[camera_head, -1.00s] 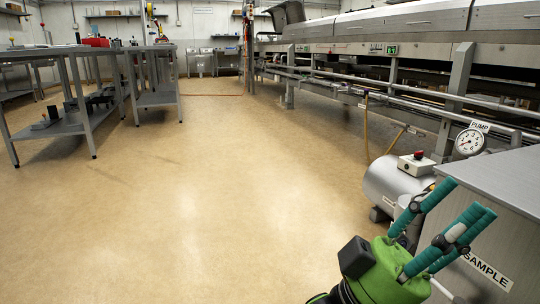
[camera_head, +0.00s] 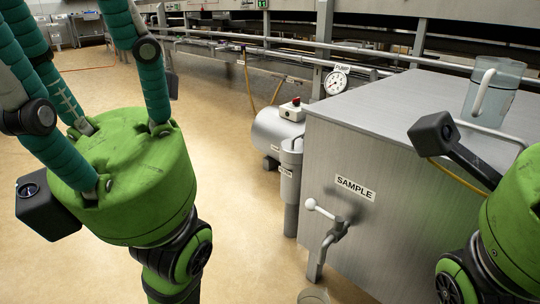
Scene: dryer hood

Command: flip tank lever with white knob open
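The metal tank (camera_head: 420,215) with a SAMPLE label (camera_head: 355,189) stands at the centre right. A valve spout (camera_head: 320,257) sticks out of its front. The valve's lever (camera_head: 325,212) ends in a white knob (camera_head: 310,204) and points left, away from the tank. My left gripper (camera_head: 78,30) is at the left, well apart from the lever. Its teal fingers point up, spread apart with nothing between them; the tips are out of frame. My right gripper (camera_head: 520,210) is at the right edge in front of the tank. Its fingers are out of view.
A clear jug (camera_head: 492,92) stands on the tank top. The rim of a glass vessel (camera_head: 313,297) shows below the spout. A pump cylinder (camera_head: 275,130) with a red button and a PUMP gauge (camera_head: 336,82) stand behind the tank.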

